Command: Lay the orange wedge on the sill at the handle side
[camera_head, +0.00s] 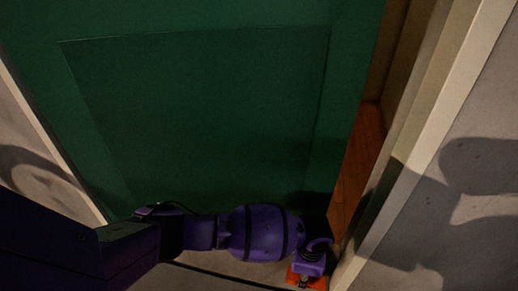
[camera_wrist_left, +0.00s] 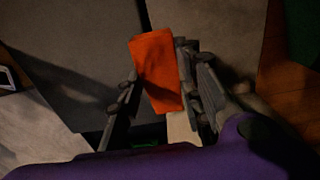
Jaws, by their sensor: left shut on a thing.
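The orange wedge (camera_wrist_left: 155,70) sits between the two fingers of my left gripper (camera_wrist_left: 160,78) in the left wrist view, and the gripper is shut on it. In the head view the wedge (camera_head: 293,278) shows only in part at the bottom, beneath my left gripper (camera_head: 308,268). The green door (camera_head: 200,115) stands ajar, with a gap along its right edge. The pale sill (camera_head: 235,268) shows low in the head view, partly behind my arm. I cannot tell whether the wedge touches it. No door handle shows. My right gripper is in neither view.
The pale door frame (camera_head: 430,140) rises close to the right of my left gripper. Brown wooden floor (camera_head: 360,150) shows through the gap. A grey wall (camera_head: 470,190) lies to the right. My left arm crosses low before the door.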

